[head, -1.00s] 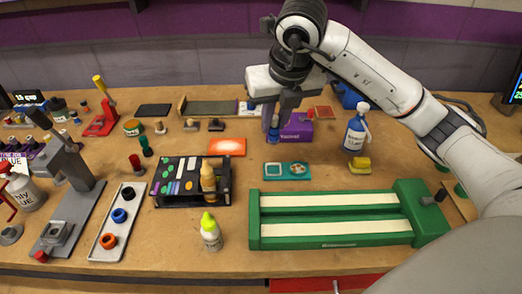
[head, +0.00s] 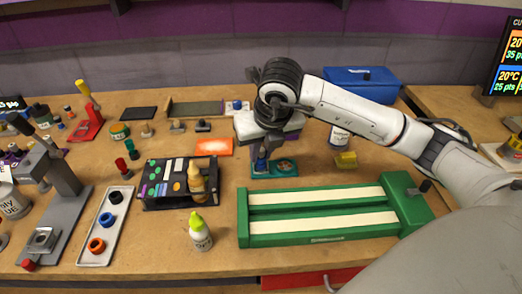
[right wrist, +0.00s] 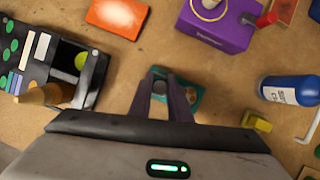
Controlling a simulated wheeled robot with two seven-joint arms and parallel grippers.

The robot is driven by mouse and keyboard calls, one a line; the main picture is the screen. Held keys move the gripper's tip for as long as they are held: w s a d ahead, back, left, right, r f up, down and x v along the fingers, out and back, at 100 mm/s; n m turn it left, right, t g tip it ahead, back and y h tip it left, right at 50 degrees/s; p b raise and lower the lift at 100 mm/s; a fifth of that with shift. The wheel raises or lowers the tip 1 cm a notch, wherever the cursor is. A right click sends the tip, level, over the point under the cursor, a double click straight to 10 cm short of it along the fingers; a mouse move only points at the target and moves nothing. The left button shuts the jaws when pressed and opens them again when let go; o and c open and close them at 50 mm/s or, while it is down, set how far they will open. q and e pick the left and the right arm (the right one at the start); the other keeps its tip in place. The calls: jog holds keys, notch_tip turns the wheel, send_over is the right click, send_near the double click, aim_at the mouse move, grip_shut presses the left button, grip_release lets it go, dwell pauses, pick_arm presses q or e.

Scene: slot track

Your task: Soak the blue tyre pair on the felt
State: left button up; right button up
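My right gripper (head: 262,155) points down at the left part of the small teal tray (head: 287,175), where a pale felt square showed earlier. It holds a small dark blue piece (head: 261,163), apparently the blue tyre pair, low over or on the felt. Contact is hard to tell. In the right wrist view the fingers (right wrist: 161,84) stand close together around a greyish piece, with the teal tray (right wrist: 189,112) behind them. A round dish sits in the tray's right part. The felt is mostly hidden. My left gripper is out of view.
A long tray (head: 90,258) at left holds black, blue and orange ring pieces. A green two-lane track (head: 320,208) lies in front of the gripper. A yellow-capped bottle (head: 200,238), black rack (head: 150,204), yellow block (head: 346,160) and purple box (right wrist: 222,27) stand around.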

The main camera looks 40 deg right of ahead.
jog(key=o, duration=0.4)
jog(key=shift+o, duration=0.2)
jog(key=shift+r, duration=0.3)
jog(key=p+v, duration=0.1)
jog(key=v, duration=1)
jog(key=shift+s+r, duration=0.25)
jog(key=shift+a, duration=0.15)
